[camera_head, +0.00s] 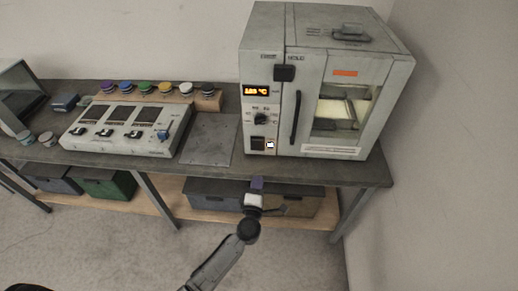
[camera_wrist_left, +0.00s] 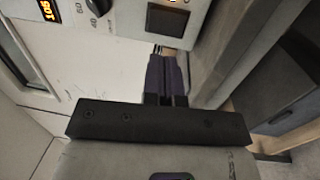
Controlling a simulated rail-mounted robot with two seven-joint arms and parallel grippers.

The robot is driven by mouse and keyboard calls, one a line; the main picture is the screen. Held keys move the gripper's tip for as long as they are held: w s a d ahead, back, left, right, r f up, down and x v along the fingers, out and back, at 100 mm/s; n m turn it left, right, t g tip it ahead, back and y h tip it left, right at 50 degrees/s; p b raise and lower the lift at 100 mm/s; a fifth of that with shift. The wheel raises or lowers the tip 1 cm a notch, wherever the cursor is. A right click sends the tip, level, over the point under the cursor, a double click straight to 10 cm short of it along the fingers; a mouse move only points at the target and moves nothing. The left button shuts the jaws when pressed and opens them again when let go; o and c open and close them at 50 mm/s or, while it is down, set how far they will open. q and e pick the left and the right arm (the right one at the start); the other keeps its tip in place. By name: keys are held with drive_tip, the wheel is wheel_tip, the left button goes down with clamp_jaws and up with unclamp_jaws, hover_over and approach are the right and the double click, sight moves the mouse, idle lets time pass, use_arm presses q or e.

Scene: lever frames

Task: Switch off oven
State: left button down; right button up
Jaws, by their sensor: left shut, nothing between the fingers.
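The oven (camera_head: 335,30) is a white box on the right end of the bench. Its left front panel has a lit orange display (camera_head: 258,91), a black knob (camera_head: 262,118), a dark square switch (camera_head: 258,143) and a small bright white patch beside it. The wrist view shows the display (camera_wrist_left: 46,9), the knob (camera_wrist_left: 98,6) and the dark square (camera_wrist_left: 166,20). My left gripper (camera_head: 256,183) has purple fingers, shut and empty, below the panel in the head view. In the wrist view its tips (camera_wrist_left: 163,54) are just beside the dark square; contact cannot be told. My right gripper is not in view.
The bench (camera_head: 215,168) also holds a white control box (camera_head: 125,128) with levers and a row of coloured buttons (camera_head: 145,88). A flat metal plate (camera_head: 208,138) lies left of the oven. Drawers and bins (camera_head: 105,184) sit on the shelf below. The oven door handle (camera_head: 295,118) sticks out.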

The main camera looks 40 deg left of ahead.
sight(258, 143)
use_arm(q)
drive_tip(key=shift+s+a+r+n+g+y, duration=0.1)
drive_tip(key=shift+s+a+n+g+y, duration=0.2)
drive_tip(key=shift+a+n+g+y, duration=0.3)
drive_tip(key=shift+w, duration=0.1)
drive_tip(key=b+x, duration=0.2)
drive_tip(key=x, duration=1.1)
drive_tip(key=shift+w+r+b, duration=0.2)
drive_tip(key=shift+b, duration=0.2)
drive_tip(key=shift+w+a, duration=0.1)
drive_tip(key=shift+w+a+r, duration=0.1)
drive_tip(key=shift+w, duration=0.1)
drive_tip(key=shift+p, duration=0.3)
